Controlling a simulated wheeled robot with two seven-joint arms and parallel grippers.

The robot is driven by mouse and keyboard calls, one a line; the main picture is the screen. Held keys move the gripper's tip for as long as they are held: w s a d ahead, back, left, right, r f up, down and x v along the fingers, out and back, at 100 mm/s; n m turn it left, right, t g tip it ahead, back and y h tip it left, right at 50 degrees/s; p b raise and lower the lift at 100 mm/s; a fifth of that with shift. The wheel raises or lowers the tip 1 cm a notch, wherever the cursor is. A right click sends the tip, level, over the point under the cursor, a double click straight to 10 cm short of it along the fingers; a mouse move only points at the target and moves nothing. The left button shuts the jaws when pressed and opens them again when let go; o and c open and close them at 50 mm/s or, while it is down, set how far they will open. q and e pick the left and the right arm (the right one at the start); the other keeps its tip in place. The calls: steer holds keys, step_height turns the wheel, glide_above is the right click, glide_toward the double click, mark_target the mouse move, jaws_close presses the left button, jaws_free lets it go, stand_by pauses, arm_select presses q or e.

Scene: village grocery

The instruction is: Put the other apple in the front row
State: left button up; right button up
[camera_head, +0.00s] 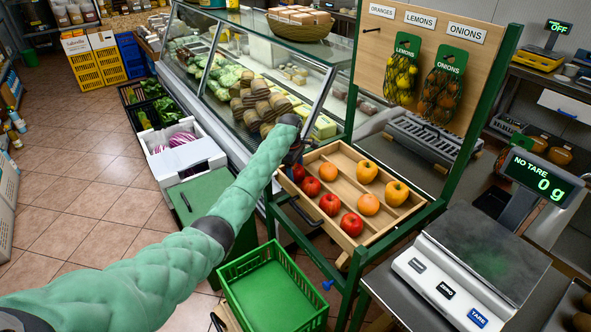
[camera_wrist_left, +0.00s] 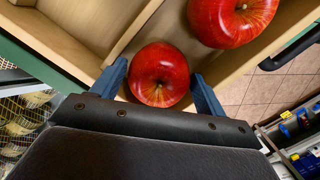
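The slatted wooden fruit tray (camera_head: 343,159) sits on a green stand. Several red apples line its front row, including one (camera_head: 330,204) near the middle and one (camera_head: 352,224) at the near end. My left gripper (camera_head: 297,163) is over the tray's far-left end, its fingers mostly hidden in the head view. In the left wrist view its blue fingers stand apart on both sides of a red apple (camera_wrist_left: 159,75), with small gaps showing. Another red apple (camera_wrist_left: 233,15) lies beyond it to the right. My right gripper is not in view.
Oranges (camera_head: 368,204) lie in the tray's middle row and yellow-orange fruits (camera_head: 396,193) in the back row. A green crate (camera_head: 271,287) stands below the tray. A scale (camera_head: 470,268) is at the right, a glass counter (camera_head: 262,85) behind the arm.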

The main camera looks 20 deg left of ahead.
arm_select(q)
steer(key=shift+r, duration=0.2)
steer(key=shift+r+b, duration=0.3)
steer(key=shift+r, duration=0.05)
step_height(320, 180, up, 11)
steer(key=a+b, duration=0.1)
steer(key=b, duration=0.2)
steer(key=shift+a, duration=0.2)
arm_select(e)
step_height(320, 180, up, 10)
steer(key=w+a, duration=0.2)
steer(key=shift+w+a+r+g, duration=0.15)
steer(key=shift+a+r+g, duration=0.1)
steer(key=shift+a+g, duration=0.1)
